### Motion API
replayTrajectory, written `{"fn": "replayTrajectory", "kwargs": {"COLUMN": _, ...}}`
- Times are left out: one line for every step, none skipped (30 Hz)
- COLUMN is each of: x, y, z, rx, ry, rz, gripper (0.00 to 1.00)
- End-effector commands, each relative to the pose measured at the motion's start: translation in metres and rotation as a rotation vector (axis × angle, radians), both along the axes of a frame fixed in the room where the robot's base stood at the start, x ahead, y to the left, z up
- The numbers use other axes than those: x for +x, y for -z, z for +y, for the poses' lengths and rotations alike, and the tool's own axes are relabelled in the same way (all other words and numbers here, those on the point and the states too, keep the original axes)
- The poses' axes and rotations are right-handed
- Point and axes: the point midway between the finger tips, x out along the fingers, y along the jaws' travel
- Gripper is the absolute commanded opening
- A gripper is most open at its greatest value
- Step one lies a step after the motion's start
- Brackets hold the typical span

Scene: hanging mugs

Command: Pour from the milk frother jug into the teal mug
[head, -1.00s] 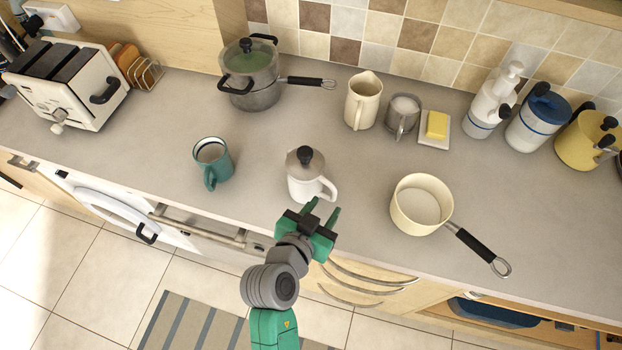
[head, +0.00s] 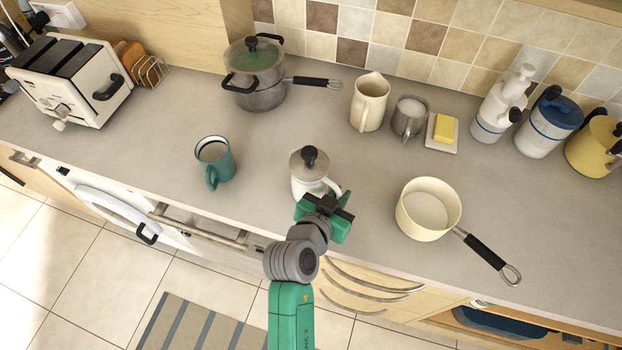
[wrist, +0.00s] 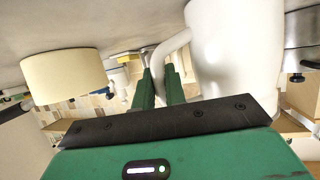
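The milk frother jug (head: 304,187) is white, with a grey lid and a black knob. It stands upright near the counter's front edge, and its body fills the upper right of the wrist view (wrist: 235,50). My gripper (head: 328,204) is at its handle, on the jug's right. In the wrist view the two green fingers (wrist: 160,85) stand close together with the white handle between their tips; they look shut on it. My gripper hides the jug's lower part in the head view. The teal mug (head: 215,163) stands upright to the left, apart from the jug, its handle toward the front.
A cream saucepan (head: 428,222) stands to the right, its black handle toward the front right. A cream pitcher (head: 369,103), a grey metal jug (head: 409,118) and a butter dish (head: 443,134) are behind. The counter between jug and teal mug is clear.

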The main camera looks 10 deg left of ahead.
Motion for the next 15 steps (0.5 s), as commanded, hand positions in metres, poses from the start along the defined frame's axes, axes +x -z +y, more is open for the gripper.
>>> {"fn": "replayTrajectory", "kwargs": {"x": 0.000, "y": 0.000, "z": 0.000, "rx": 0.000, "ry": 0.000, "rz": 0.000, "gripper": 0.00}}
{"fn": "replayTrajectory", "kwargs": {"x": 0.000, "y": 0.000, "z": 0.000, "rx": 0.000, "ry": 0.000, "rz": 0.000, "gripper": 0.00}}
{"fn": "replayTrajectory", "kwargs": {"x": 0.000, "y": 0.000, "z": 0.000, "rx": 0.000, "ry": 0.000, "rz": 0.000, "gripper": 0.00}}
{"fn": "replayTrajectory", "kwargs": {"x": 0.000, "y": -0.002, "z": 0.000, "rx": 0.001, "ry": 0.000, "rz": -0.004, "gripper": 0.00}}
{"fn": "replayTrajectory", "kwargs": {"x": 0.000, "y": -0.002, "z": 0.000, "rx": 0.001, "ry": 0.000, "rz": -0.004, "gripper": 0.00}}
{"fn": "replayTrajectory", "kwargs": {"x": 0.000, "y": -0.003, "z": 0.000, "rx": 0.001, "ry": 0.000, "rz": -0.004, "gripper": 0.00}}
{"fn": "replayTrajectory", "kwargs": {"x": 0.000, "y": -0.004, "z": 0.000, "rx": 0.001, "ry": 0.000, "rz": -0.004, "gripper": 0.00}}
{"fn": "replayTrajectory", "kwargs": {"x": 0.000, "y": -0.006, "z": 0.000, "rx": 0.001, "ry": 0.000, "rz": -0.004, "gripper": 0.00}}
{"fn": "replayTrajectory", "kwargs": {"x": 0.000, "y": -0.009, "z": 0.000, "rx": 0.001, "ry": 0.000, "rz": -0.004, "gripper": 0.00}}
{"fn": "replayTrajectory", "kwargs": {"x": 0.000, "y": -0.011, "z": 0.000, "rx": 0.001, "ry": 0.000, "rz": -0.005, "gripper": 0.00}}
{"fn": "replayTrajectory", "kwargs": {"x": 0.000, "y": -0.014, "z": 0.000, "rx": 0.001, "ry": 0.000, "rz": -0.005, "gripper": 0.00}}
{"fn": "replayTrajectory", "kwargs": {"x": 0.001, "y": -0.018, "z": 0.000, "rx": 0.001, "ry": 0.000, "rz": -0.005, "gripper": 0.00}}
{"fn": "replayTrajectory", "kwargs": {"x": 0.000, "y": -0.022, "z": 0.000, "rx": 0.001, "ry": 0.000, "rz": -0.005, "gripper": 0.00}}
{"fn": "replayTrajectory", "kwargs": {"x": 0.000, "y": -0.024, "z": 0.000, "rx": 0.000, "ry": 0.000, "rz": -0.005, "gripper": 0.00}}
{"fn": "replayTrajectory", "kwargs": {"x": 0.000, "y": -0.028, "z": 0.000, "rx": -0.001, "ry": -0.001, "rz": -0.005, "gripper": 0.00}}
